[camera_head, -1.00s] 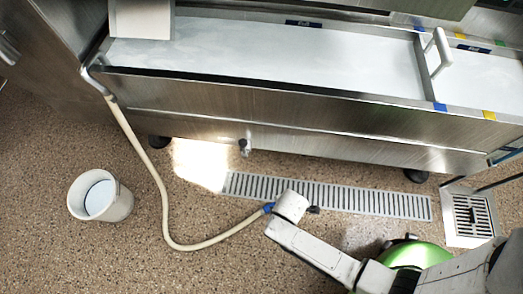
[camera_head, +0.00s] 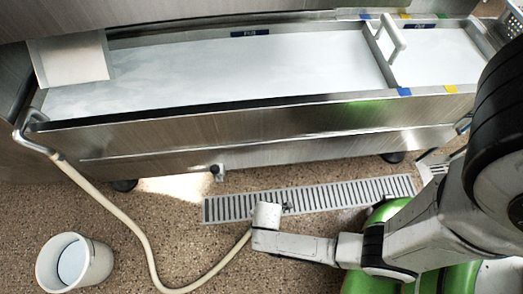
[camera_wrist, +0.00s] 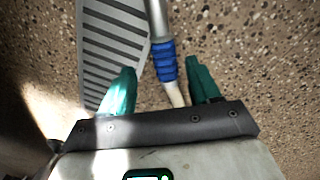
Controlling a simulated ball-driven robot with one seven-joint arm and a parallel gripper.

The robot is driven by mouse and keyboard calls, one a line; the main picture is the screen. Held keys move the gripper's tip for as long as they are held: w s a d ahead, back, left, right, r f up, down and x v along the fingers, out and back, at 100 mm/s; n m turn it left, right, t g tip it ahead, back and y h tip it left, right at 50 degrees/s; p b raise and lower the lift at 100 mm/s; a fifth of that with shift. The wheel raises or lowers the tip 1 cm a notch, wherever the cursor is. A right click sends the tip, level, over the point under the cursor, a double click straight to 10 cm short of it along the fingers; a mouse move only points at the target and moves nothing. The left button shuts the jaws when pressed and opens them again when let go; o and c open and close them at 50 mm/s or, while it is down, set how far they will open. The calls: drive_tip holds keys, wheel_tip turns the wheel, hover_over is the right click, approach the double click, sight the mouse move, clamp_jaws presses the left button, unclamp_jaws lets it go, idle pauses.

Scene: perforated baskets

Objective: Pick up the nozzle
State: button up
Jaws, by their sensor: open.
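The nozzle (camera_wrist: 163,62) shows in the wrist view as a metal tube with a blue ribbed grip, at the end of a pale hose. It lies over the floor beside the grey drain grate. My gripper (camera_wrist: 159,68) is open, with one teal finger on each side of the blue grip. Clear gaps show between grip and fingers; the height between them is hard to judge. In the head view the pale hose (camera_head: 139,237) runs from the trough's left end along the floor to beneath my wrist, which hides the nozzle and the fingers.
A long steel trough (camera_head: 250,112) with a pale inside spans the back. The slotted drain grate (camera_head: 330,195) lies in the floor before it and shows in the wrist view (camera_wrist: 110,40). A white bucket (camera_head: 93,267) stands at lower left. Speckled floor between bucket and grate is mostly clear.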

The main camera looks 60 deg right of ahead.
wheel_tip(320, 180, down, 5)
drive_tip(key=b, duration=0.4)
drive_tip(key=shift+d+f, duration=0.1)
clamp_jaws()
idle(0.4)
